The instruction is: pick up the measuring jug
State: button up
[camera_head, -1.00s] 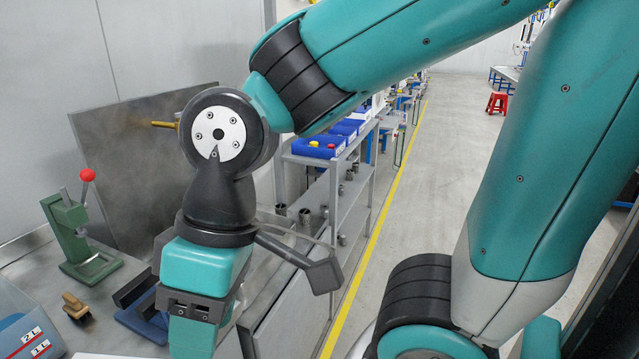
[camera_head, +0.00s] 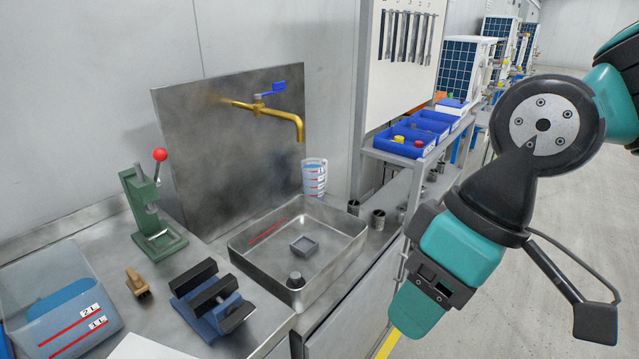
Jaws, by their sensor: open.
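A clear jug with red and white markings and bluish contents (camera_head: 314,178) stands upright at the back of the bench, just right of the tap spout. A larger translucent container marked 1 L and 2 L (camera_head: 62,312) is at the lower left, cut off by the frame edge. I cannot tell for certain which one is the measuring jug; the smaller one looks like a jug. My gripper (camera_head: 415,312) hangs at the right, in front of the bench edge, open and apart from both. Its fingertips are not clearly seen.
A metal sink tray (camera_head: 345,222) lies below a brass tap (camera_head: 285,112). A green press with a red knob (camera_head: 150,215), a wooden brush (camera_head: 137,282) and a blue vise (camera_head: 212,302) stand left of it. Metal cups (camera_head: 378,219) stand right. Floor is free at right.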

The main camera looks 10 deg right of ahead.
aim_at(314, 170)
jog(key=z, duration=0.55)
jog(key=k, duration=1.3)
jog(key=z, duration=0.9)
jog(key=i, duration=2.8)
jog(key=u, duration=0.9)
jog(key=i, duration=0.85)
jog(key=u, duration=1.5)
jog(key=i, duration=0.6)
jog(key=u, duration=0.4)
